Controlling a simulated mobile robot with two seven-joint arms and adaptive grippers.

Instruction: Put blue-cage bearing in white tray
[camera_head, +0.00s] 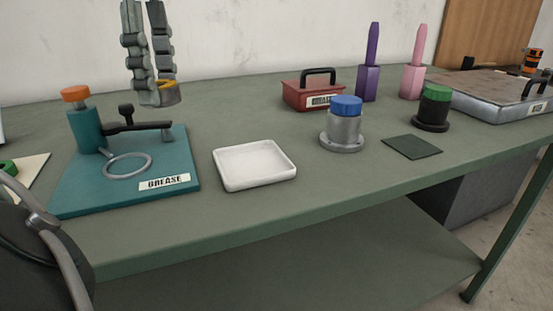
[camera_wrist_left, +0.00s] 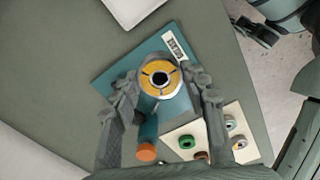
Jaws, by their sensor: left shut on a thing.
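My left gripper (camera_head: 160,92) is above the back of the teal grease station. Its fingers are shut on a ring-shaped bearing with an orange-yellow face (camera_head: 167,93). In the left wrist view this bearing (camera_wrist_left: 160,79) sits between the two fingertips, with a pale inner ring and a dark hole. No blue cage shows on it. The white tray (camera_head: 254,182) stands empty on the bench, to the right of the grease station; part of it shows at the top of the left wrist view (camera_wrist_left: 133,8). I see no blue-cage bearing. My right gripper is not in view.
The grease station (camera_head: 75,190) has an orange-capped post, a black lever and a ring. A cream board (camera_wrist_left: 253,150) holds several small rings, one green. Right of the tray stand a blue-topped grey hub (camera_head: 345,125), a red box (camera_head: 300,95) and a dark green pad (camera_head: 412,147).

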